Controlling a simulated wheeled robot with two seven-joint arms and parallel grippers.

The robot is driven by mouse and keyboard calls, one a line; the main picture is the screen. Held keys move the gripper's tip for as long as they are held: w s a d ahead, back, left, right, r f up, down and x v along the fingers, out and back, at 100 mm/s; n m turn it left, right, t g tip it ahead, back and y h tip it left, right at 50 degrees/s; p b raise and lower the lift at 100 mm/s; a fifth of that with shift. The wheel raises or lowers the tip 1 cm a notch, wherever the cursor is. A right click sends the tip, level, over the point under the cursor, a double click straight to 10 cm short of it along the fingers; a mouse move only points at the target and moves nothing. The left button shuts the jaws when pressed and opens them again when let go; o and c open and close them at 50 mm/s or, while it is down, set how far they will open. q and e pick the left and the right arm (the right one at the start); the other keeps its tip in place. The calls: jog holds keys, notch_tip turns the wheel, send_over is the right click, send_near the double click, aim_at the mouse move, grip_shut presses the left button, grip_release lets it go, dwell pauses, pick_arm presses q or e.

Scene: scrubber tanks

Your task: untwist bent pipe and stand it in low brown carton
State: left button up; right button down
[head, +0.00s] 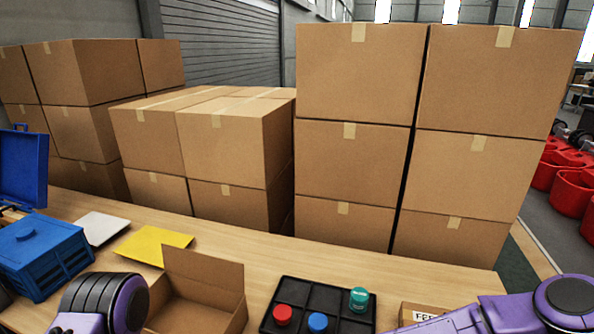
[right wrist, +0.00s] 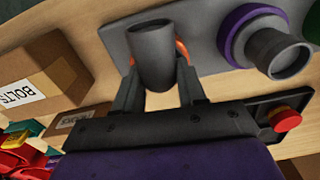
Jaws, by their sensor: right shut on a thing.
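In the right wrist view my right gripper (right wrist: 158,90) is shut on a grey pipe (right wrist: 152,58), with one finger on either side. The low brown carton (head: 217,312) stands open at the front of the table in the head view, with a flap raised at the back. My left gripper is out of view; only arm parts show at lower left.
A black compartment tray (head: 337,297) with red, blue and teal caps stands right of the carton. A blue box (head: 45,258) and yellow sheet (head: 152,246) lie left. Stacked cartons (head: 355,75) block the back. A purple-collared grey fitting (right wrist: 272,48) sits beside the pipe.

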jog(key=shift+s+f+n+p, duration=0.2)
jog(key=shift+n+p, duration=0.3)
jog(key=shift+p, duration=0.15)
jog(key=shift+f, duration=0.1)
jog(key=shift+n+p, duration=0.3)
jog(key=shift+p, duration=0.1)
jog(key=shift+n+p, duration=0.4)
jog(key=shift+p, duration=0.1)
